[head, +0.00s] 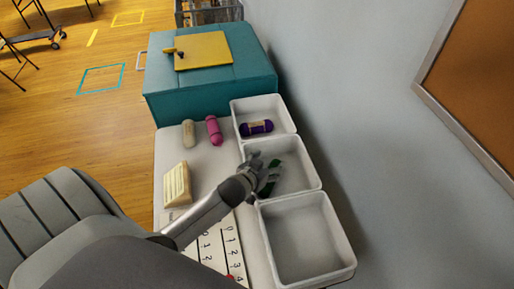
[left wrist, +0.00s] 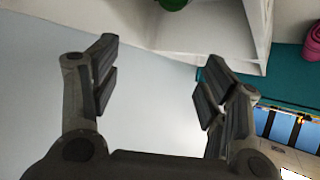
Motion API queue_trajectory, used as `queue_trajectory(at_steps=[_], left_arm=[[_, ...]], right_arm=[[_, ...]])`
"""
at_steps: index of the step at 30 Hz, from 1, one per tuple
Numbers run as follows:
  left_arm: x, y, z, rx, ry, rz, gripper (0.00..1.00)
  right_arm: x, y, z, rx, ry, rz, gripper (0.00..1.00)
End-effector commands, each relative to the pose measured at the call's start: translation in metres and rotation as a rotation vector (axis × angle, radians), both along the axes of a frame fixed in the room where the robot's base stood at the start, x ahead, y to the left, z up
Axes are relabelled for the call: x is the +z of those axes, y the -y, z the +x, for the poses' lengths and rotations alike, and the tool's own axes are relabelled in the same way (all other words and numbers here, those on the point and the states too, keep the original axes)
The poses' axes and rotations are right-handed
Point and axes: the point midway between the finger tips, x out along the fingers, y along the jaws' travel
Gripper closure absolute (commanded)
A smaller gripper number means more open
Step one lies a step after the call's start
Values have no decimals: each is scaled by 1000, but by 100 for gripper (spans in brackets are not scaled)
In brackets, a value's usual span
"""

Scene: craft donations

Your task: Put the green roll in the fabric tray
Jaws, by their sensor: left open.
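A green roll (head: 269,189) lies in the middle white tray (head: 312,172), partly hidden behind my left gripper. Its edge also shows at the top of the left wrist view (left wrist: 173,4). My left gripper (head: 268,177) is over the middle tray, close to the roll. Its fingers (left wrist: 155,85) are apart, with nothing between them in the left wrist view. Two more white trays line the wall: the back one (head: 284,108) holds a purple roll (head: 256,128), and the front one (head: 305,240) is empty. I cannot tell which tray is fabric. My right gripper is not in view.
A pink roll (head: 213,130), a beige roll (head: 188,134) and a cream block (head: 177,184) are on the table left of the trays. A number sheet (head: 212,246) lies in front. A teal box (head: 215,92) stands behind; the wall (head: 360,110) is close on the right.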

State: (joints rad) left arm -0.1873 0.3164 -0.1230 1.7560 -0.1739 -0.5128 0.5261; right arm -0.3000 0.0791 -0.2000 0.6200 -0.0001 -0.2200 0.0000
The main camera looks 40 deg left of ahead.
Motion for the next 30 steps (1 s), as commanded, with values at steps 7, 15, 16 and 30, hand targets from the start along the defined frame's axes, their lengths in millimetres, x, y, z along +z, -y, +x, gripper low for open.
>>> queue_trajectory(at_steps=[7, 15, 16, 30], left_arm=[[21, 3, -41, 0, -1, -1, 31], [40, 6, -75, 0, 0, 0, 31], [42, 6, -77, 0, 1, 0, 31], [48, 7, -86, 1, 1, 1, 31]], right_arm=[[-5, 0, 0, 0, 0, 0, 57], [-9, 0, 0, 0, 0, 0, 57], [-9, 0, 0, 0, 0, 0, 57], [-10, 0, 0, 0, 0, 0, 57]])
